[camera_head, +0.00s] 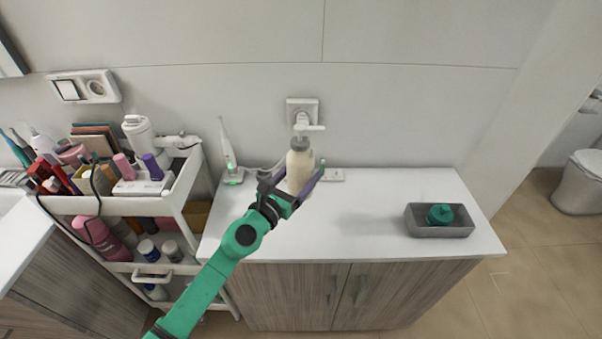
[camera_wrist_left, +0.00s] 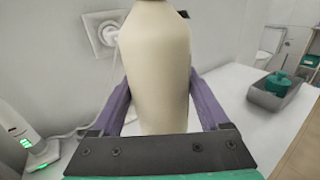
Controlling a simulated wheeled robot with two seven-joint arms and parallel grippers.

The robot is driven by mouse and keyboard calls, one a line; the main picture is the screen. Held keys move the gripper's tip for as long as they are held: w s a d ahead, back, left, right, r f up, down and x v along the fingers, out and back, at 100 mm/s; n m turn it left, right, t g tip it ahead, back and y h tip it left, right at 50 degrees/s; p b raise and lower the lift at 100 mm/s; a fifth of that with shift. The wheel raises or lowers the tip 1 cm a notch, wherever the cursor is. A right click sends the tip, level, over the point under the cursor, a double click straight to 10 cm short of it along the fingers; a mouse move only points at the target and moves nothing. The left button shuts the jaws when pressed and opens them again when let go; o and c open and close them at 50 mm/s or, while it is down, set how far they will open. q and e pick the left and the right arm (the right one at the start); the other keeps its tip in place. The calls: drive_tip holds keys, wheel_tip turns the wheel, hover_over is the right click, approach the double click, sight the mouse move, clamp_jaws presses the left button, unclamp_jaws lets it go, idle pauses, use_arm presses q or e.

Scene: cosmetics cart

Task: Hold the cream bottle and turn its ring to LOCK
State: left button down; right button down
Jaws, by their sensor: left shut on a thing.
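The cream bottle (camera_head: 299,168) stands upright over the back of the white counter, with a grey ring (camera_head: 300,144) and a white pump spout (camera_head: 308,127) on top. My left gripper (camera_head: 296,185) is shut on the bottle's body, one purple finger on each side. In the left wrist view the cream bottle (camera_wrist_left: 158,75) fills the middle between the fingers, and its top is cut off. Whether its base touches the counter is hidden. The ring's marks are too small to read. My right gripper is not in view.
A grey tray (camera_head: 418,229) with a green container (camera_head: 439,214) sits on the counter's right. A white toothbrush on a charger (camera_head: 230,155) stands at the back left. A loaded white cart (camera_head: 177,196) is further left. The counter's middle right is clear.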

use_arm(q)
wheel_tip(320, 180, down, 11)
drive_tip(key=b, duration=1)
drive_tip(key=shift+f, duration=0.15)
drive_tip(key=shift+f+b, duration=0.25)
drive_tip(key=shift+b, duration=0.1)
